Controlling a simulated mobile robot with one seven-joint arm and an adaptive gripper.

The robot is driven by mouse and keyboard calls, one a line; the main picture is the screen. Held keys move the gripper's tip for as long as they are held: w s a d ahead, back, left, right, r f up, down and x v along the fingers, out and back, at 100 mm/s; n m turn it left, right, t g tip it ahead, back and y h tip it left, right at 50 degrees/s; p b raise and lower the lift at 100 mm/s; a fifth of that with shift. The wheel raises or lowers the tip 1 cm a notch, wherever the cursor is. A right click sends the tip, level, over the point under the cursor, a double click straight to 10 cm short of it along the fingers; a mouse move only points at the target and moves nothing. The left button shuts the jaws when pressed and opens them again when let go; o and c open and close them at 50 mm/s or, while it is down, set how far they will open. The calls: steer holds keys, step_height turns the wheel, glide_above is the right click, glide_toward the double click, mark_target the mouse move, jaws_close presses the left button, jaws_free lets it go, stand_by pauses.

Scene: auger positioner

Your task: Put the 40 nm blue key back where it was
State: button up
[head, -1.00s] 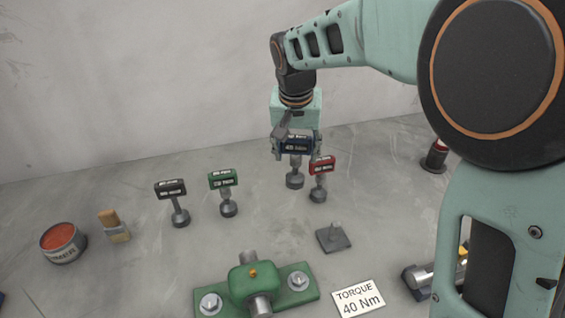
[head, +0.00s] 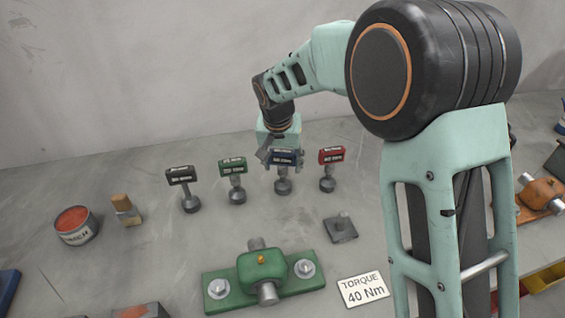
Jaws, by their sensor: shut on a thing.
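The blue key (head: 285,157) stands upright in the row of T-handled keys, between the green key (head: 233,167) and the red key (head: 331,156). My gripper (head: 283,159) is above it, shut on its blue handle from behind and above. The key's round grey socket end (head: 283,187) looks level with the other keys' ends, at the grey surface; exact contact cannot be told. Its label is too small to read surely. A white card (head: 363,290) reading TORQUE 40 Nm lies at the front.
A black key (head: 181,175) stands at the row's left end. A green auger mount (head: 225,289) is in front, with a small grey plate (head: 341,229) behind its right side. A red-topped can (head: 74,226) and a brush (head: 125,209) are at the left. The surface between row and mount is clear.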

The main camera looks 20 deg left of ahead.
steer(key=shift+f, duration=0.1)
steer(key=o, duration=1.7)
steer(key=shift+r, duration=0.3)
steer(key=v, duration=1.1)
steer(key=shift+s+r, duration=0.15)
steer(key=shift+r, duration=0.15)
